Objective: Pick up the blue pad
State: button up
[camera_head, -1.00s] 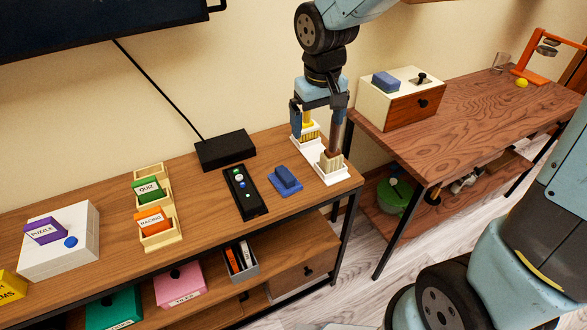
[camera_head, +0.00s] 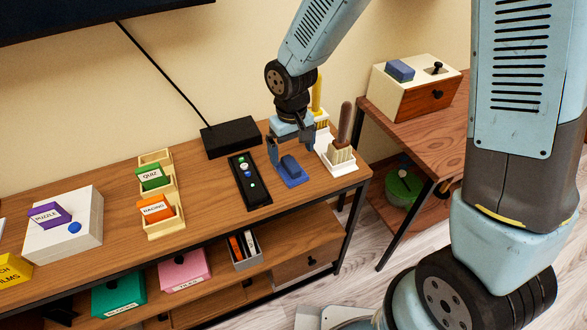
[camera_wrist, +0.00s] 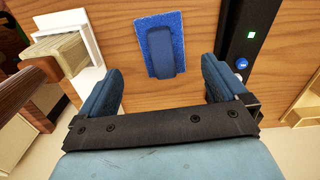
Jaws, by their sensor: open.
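The blue pad (camera_head: 292,171) lies flat on the wooden shelf top, with a raised darker blue grip on it. It also shows in the wrist view (camera_wrist: 151,42), ahead of the fingers and near the top of the picture. My gripper (camera_head: 291,153) is open and empty, just above and behind the pad in the head view. In the wrist view its two blue fingers (camera_wrist: 158,82) are spread wider than the pad, and the pad lies between their lines, a little left of centre. No contact with the pad shows.
A black remote-like panel (camera_head: 249,182) with buttons lies left of the pad. A white holder (camera_head: 345,165) with a brush (camera_head: 342,150) stands close on the right. A black box (camera_head: 229,138) is behind. A white and wooden drawer box (camera_head: 410,96) stands on the other table.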

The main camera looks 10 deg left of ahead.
aim_at(290, 161)
jog(key=shift+a+f, duration=0.15)
jog(key=shift+f, duration=1.4)
jog(key=shift+a+f, duration=0.1)
jog(key=shift+f, duration=1.45)
jog(key=shift+w, duration=0.1)
jog(key=c, duration=1.1)
jog(key=shift+r, duration=0.1)
jog(key=shift+c, duration=0.2)
